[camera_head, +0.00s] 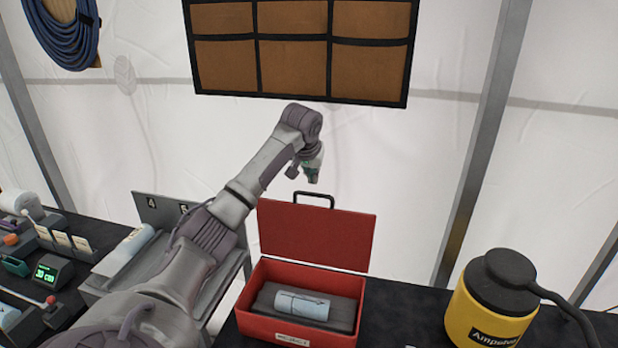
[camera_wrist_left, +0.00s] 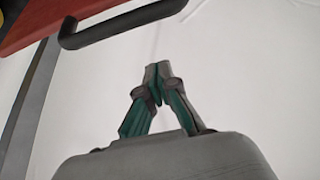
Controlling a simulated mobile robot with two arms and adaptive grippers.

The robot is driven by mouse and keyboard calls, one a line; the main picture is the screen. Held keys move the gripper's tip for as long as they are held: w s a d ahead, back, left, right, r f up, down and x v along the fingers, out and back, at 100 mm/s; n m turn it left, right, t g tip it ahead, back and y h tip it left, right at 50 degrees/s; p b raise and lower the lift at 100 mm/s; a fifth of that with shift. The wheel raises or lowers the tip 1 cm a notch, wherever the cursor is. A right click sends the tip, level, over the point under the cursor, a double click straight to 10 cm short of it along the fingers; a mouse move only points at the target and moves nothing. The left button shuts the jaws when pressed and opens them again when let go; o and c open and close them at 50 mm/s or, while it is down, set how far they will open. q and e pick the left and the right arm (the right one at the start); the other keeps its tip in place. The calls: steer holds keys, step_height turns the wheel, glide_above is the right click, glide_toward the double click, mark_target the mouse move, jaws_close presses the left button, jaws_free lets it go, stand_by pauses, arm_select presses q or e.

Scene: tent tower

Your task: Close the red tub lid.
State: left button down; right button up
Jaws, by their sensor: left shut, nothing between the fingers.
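The red tub (camera_head: 262,318) stands on the dark table with its red lid (camera_head: 318,236) standing open, upright at the back edge. The lid has a black handle (camera_head: 314,196) on its top edge. A light blue-grey cylinder (camera_head: 302,304) lies inside the tub on dark padding. My left gripper (camera_head: 314,176) is shut and empty, above and behind the lid near the handle. In the left wrist view the shut fingertips (camera_wrist_left: 157,68) are below the black handle (camera_wrist_left: 120,22), with part of the red lid (camera_wrist_left: 40,18) at the top left. My right gripper is not in view.
A yellow container (camera_head: 482,318) with a black top and hose stands on the right of the table. A grey rack (camera_head: 158,210) and small devices (camera_head: 48,274) are on the left. A pocket organiser (camera_head: 300,50) hangs on the white tent wall. Dark table shows between tub and yellow container.

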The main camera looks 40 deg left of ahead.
arm_select(q)
steer(key=s, duration=0.1)
steer(key=s+d+p, duration=0.1)
steer(key=s+d, duration=0.1)
steer(key=shift+s+f, duration=0.25)
steer(key=shift+s, duration=0.05)
stand_by(0.3)
